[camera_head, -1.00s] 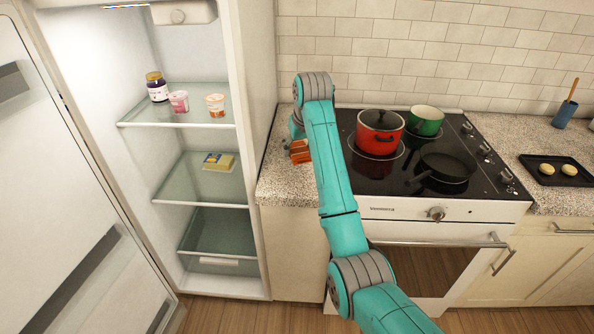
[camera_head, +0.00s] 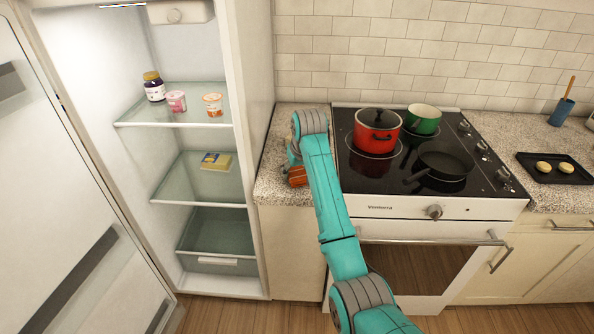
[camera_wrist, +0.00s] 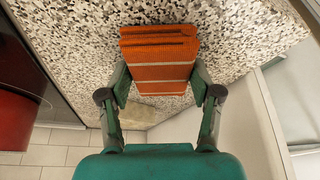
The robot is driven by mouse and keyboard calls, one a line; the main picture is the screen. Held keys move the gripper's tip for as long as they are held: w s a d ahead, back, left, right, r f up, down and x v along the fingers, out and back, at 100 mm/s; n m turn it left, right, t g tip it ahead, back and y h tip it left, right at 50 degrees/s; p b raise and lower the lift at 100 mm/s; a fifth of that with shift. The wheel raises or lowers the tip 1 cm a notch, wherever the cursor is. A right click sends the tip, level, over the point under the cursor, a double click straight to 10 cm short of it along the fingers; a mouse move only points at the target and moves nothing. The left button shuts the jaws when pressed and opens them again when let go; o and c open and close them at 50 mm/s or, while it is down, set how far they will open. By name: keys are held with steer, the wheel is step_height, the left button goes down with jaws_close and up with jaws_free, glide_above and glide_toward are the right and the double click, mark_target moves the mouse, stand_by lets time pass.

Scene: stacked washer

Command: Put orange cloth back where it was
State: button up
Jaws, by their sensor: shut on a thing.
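The orange cloth (camera_wrist: 160,74) is folded, with pale stripes. In the wrist view it sits between the two fingers of my gripper (camera_wrist: 160,88), which is shut on it, over the speckled counter (camera_wrist: 75,45). In the head view the cloth (camera_head: 297,176) shows at the left side of my arm, near the counter's front edge, between the open fridge and the stove. My arm hides the gripper's fingers in the head view. I cannot tell whether the cloth touches the counter.
The open fridge (camera_head: 240,150) stands left, holding jars and cups. The stove (camera_head: 400,175) at right bears a red pot (camera_head: 376,137), a green pot (camera_head: 423,118) and a black pan (camera_head: 444,160). A black tray (camera_head: 556,172) lies further right. Some counter behind my arm is bare.

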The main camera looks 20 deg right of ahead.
steer(key=o, duration=1.1)
steer(key=v, duration=1.2)
steer(key=shift+r, duration=0.1)
